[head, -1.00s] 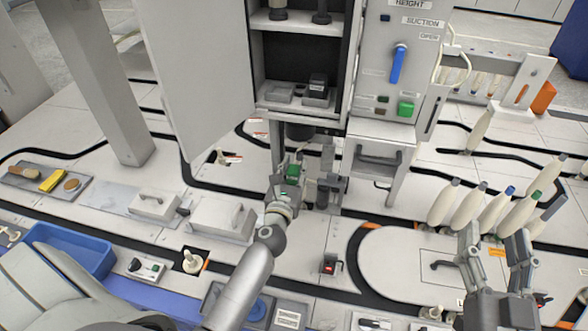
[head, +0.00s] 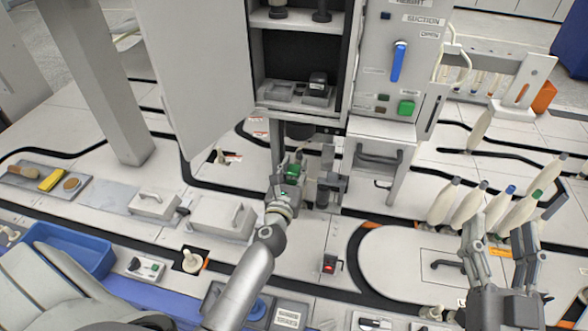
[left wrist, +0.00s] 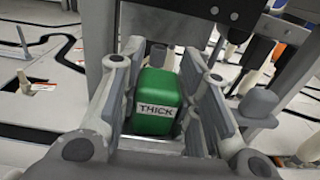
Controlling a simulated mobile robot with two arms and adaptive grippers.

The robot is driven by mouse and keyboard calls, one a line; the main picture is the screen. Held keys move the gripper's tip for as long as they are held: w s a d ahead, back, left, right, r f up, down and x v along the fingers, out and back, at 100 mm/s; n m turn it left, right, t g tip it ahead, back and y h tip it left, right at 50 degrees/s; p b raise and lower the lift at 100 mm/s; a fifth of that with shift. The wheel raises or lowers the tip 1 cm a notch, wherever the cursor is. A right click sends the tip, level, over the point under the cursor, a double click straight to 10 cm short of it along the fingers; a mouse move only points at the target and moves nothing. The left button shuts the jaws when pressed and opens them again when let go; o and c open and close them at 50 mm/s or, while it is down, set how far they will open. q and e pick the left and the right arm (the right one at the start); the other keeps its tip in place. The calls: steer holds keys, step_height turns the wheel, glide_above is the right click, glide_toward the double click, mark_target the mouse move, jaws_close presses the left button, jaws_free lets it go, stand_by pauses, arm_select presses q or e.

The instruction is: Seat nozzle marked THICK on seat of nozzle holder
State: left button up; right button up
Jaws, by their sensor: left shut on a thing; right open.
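The green nozzle marked THICK (left wrist: 155,103) sits between the fingers of my left gripper (left wrist: 158,90), which is shut on it; its label faces the left wrist camera. In the head view the green nozzle (head: 292,172) shows at the end of my left arm, in front of the cabinet and beneath its lower edge. A dark grey nozzle holder (head: 328,188) stands close to the right of the left gripper. Whether the nozzle touches it, I cannot tell. My right gripper (head: 500,238) is open and empty, near the bobbins at the right.
The cabinet (head: 378,129) with its open door (head: 200,75) stands above the left gripper. Several cream bobbins (head: 468,206) stand behind the right gripper. A blue tray (head: 75,252) is at the left. The pale rounded plate (head: 405,255) has free room.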

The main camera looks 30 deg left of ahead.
arm_select(q)
steer(key=o, duration=1.1)
steer(key=v, duration=1.2)
steer(key=shift+d+f, duration=0.1)
steer(key=shift+f, duration=0.05)
